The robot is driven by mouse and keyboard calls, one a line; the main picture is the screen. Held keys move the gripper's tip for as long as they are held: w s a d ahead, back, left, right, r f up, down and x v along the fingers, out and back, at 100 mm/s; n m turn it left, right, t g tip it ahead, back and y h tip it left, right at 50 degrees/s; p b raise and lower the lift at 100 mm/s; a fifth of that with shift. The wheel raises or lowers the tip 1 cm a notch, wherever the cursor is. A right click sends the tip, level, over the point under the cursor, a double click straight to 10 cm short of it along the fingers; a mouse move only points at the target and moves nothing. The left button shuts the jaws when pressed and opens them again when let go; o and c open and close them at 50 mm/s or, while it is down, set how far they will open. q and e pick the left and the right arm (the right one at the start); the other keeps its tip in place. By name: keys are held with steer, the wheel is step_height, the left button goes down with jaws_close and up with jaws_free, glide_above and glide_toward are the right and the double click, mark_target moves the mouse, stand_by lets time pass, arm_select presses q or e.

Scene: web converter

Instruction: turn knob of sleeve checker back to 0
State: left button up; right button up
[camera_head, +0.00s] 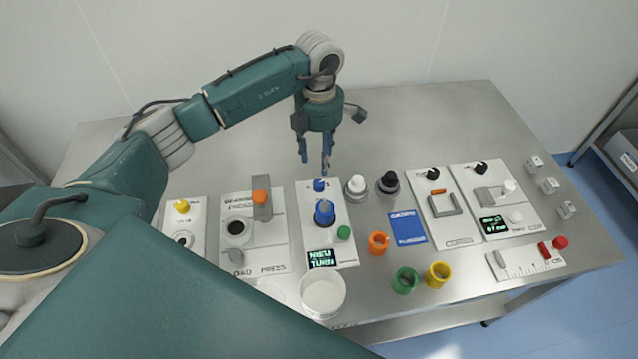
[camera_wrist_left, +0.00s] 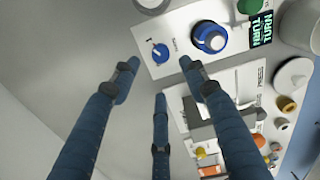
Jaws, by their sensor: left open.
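The white panel (camera_head: 340,194) bears a small blue knob (camera_head: 320,185), a large blue round part (camera_head: 324,213), a green button (camera_head: 343,232) and a dark display (camera_head: 321,259) with green letters. In the left wrist view the small knob (camera_wrist_left: 160,53) shows a white pointer line and tiny marks beside it. The large blue part (camera_wrist_left: 209,38) sits next to it. My left gripper (camera_head: 317,160) points down above the small knob, open and empty. In the left wrist view its blue fingers (camera_wrist_left: 159,76) are spread, with the small knob between and beyond the tips, apart from them.
A panel with an orange knob (camera_head: 260,197) stands close on the left. White (camera_head: 356,184) and black (camera_head: 388,182) round parts stand close on the right. A white cup (camera_head: 323,294) stands at the front edge. The table's back strip is clear.

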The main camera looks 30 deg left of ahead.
mark_target(319, 183)
arm_select(q)
step_height(319, 183, down, 2)
steer(key=shift+s+f+p, duration=0.15)
steer(key=shift+f+p, duration=0.1)
steer(key=shift+p, duration=0.25)
step_height(319, 183, down, 6)
steer(key=shift+r+p, duration=0.1)
steer(key=shift+p, duration=0.65)
steer(key=shift+f, duration=0.8)
arm_select(e)
steer(key=shift+w+a+r, duration=0.15)
steer(key=shift+r, duration=0.35)
steer(key=shift+w+a+r, duration=0.15)
steer(key=shift+a+r, duration=0.05)
steer(key=shift+r, duration=0.3)
steer(key=shift+w+a+r, duration=0.15)
steer(key=shift+r, duration=0.35)
arm_select(q)
jaws_close()
arm_select(e)
steer(key=shift+d, duration=0.3)
